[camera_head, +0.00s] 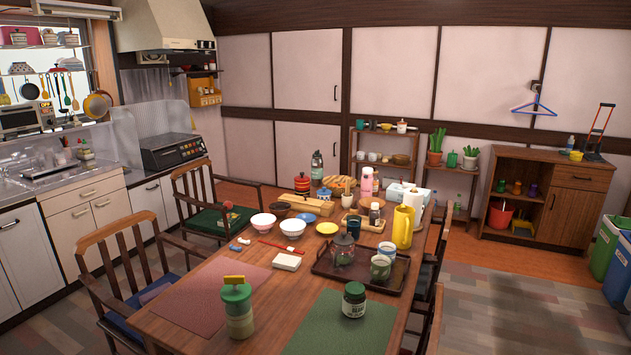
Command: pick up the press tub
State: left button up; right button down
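The press tub appears to be the green-lidded tub (238,315) with a yellow handle on top. It stands upright at the near edge of the wooden dining table (200,345), beside the pink place mat (205,298).
A dark tray (325,268) with a glass jar (344,249) and cups lies behind the tub. A white box (287,262), bowls (292,228) and a yellow pitcher (403,227) stand farther back. Wooden chairs (125,270) line the left side. The pink mat is mostly clear.

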aim_at(238, 309)
jog(key=i+j+z, duration=0.25)
jog(key=j, duration=0.25)
jog(key=j+z, duration=0.25)
jog(key=j, duration=0.25)
jog(key=i+j+z, duration=0.15)
jog(key=j+z, duration=0.15)
jog(key=j, duration=0.25)
